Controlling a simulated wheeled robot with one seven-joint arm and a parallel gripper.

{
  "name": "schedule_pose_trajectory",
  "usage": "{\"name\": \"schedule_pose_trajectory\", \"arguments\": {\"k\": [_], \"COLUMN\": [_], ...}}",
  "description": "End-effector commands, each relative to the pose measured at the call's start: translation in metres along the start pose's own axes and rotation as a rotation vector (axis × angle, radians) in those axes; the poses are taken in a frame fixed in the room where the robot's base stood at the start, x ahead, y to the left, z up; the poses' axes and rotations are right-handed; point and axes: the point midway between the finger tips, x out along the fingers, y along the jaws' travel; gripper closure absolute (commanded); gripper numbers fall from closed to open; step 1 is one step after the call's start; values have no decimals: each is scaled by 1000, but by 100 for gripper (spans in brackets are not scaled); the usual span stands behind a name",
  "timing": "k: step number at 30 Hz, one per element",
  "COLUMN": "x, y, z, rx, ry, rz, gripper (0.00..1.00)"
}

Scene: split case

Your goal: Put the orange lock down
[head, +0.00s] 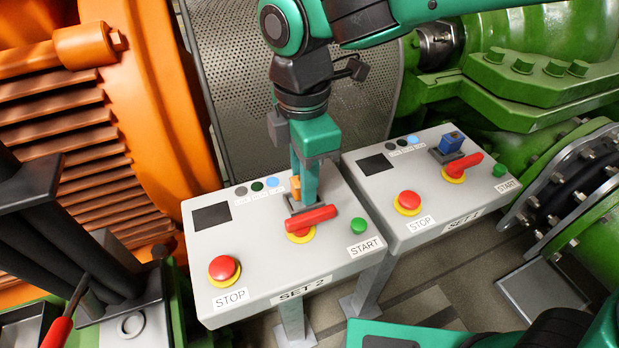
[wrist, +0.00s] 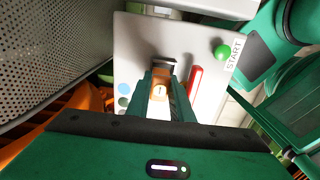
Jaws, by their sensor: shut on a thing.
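The orange lock (head: 295,187) is between the fingers of my gripper (head: 304,190), low over the SET 2 panel (head: 262,264). It also shows in the wrist view (wrist: 159,92), held between the green fingertips (wrist: 160,95). My gripper is shut on it. It is close to the dark bracket behind the red switch handle (head: 309,218) of SET 2; the fingers hide part of both, and I cannot tell whether the lock touches the bracket. The handle lies crosswise on a yellow base. A blue lock (head: 452,142) sits on the SET 1 panel's bracket (head: 446,156).
SET 2 carries a red STOP button (head: 223,268) and a green START button (head: 358,226). The SET 1 panel (head: 400,228) stands close at the right. An orange machine (head: 170,100) is at the left, green pipework (head: 540,85) at the right, and a perforated guard (head: 235,80) behind.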

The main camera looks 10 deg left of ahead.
Motion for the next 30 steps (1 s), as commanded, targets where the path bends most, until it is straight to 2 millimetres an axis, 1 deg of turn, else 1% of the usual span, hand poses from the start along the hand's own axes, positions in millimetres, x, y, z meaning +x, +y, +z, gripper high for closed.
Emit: {"name": "schedule_pose_trajectory", "arguments": {"k": [2, 11, 24, 27, 28, 29, 30], "x": [5, 6, 21, 22, 22, 22, 23], "y": [0, 0, -1, 0, 0, 0, 0], "z": [0, 0, 0, -1, -1, -1, -1], "rx": [0, 0, -2, -4, -4, -5, -6], "ry": [0, 0, -1, 0, 0, 1, 1], "rz": [0, 1, -6, -5, -6, -6, -8], "gripper": [100, 100, 100, 100, 73, 66, 61]}}
